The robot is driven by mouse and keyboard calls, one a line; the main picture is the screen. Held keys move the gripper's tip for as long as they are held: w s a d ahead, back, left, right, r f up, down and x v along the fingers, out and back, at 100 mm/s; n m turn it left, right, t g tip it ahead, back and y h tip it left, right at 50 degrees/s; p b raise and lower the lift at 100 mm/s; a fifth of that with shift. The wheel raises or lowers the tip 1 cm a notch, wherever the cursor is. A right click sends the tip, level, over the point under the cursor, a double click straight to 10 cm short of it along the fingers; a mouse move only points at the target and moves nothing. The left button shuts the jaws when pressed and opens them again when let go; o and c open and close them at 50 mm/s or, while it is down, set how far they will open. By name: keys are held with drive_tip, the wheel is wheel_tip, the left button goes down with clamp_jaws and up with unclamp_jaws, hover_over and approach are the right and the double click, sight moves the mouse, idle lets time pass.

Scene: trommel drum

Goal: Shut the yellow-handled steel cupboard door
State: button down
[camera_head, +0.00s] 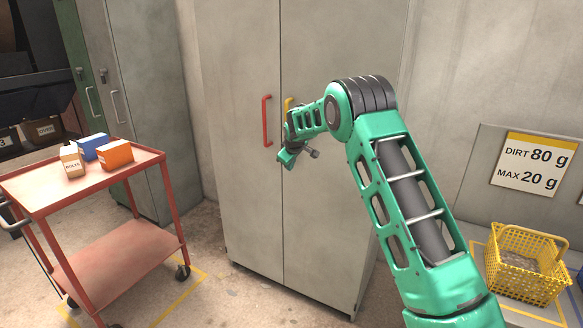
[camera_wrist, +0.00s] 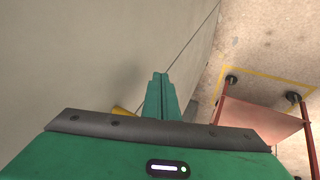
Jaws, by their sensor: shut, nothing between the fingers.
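The grey steel cupboard (camera_head: 236,60) stands in the middle of the head view, with two tall doors. The right door (camera_head: 320,220) has the yellow handle (camera_head: 288,103), partly hidden behind my arm. This door looks flush with the left one; I cannot tell whether a small gap is left. My gripper (camera_head: 286,158) is shut and empty, in front of the right door near the seam, below the yellow handle. In the wrist view my shut fingers (camera_wrist: 160,78) point along the door face (camera_wrist: 90,50), and part of the yellow handle (camera_wrist: 121,111) shows beside them.
The left door has a red handle (camera_head: 266,121). A red trolley (camera_head: 30,192) with several small boxes stands at the left. A yellow basket (camera_head: 525,275) sits at the lower right, under a sign (camera_head: 533,165). Floor before the cupboard is clear.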

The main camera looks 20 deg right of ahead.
drive_tip(key=s+a+f+v, duration=0.1)
drive_tip(key=a+v, duration=0.1)
drive_tip(key=v, duration=0.7)
drive_tip(key=s+d+r+m+g, duration=0.3)
drive_tip(key=s+d, duration=0.5)
drive_tip(key=s, duration=0.6)
drive_tip(key=s+d+r+m+g, duration=0.1)
drive_tip(key=s+d+r+m, duration=0.25)
drive_tip(key=s+d, duration=0.75)
drive_tip(key=s+a+f+m+g, duration=0.1)
drive_tip(key=s+f+m, duration=0.1)
drive_tip(key=s, duration=1.7)
drive_tip(key=s+a+f+m+g+y, duration=0.1)
drive_tip(key=s+m, duration=0.4)
drive_tip(key=s, duration=1.5)
drive_tip(key=shift+s+a+f+g, duration=0.25)
drive_tip(key=shift+a+f+g, duration=0.2)
drive_tip(key=shift+f+g, duration=0.4)
drive_tip(key=shift+f, duration=0.1)
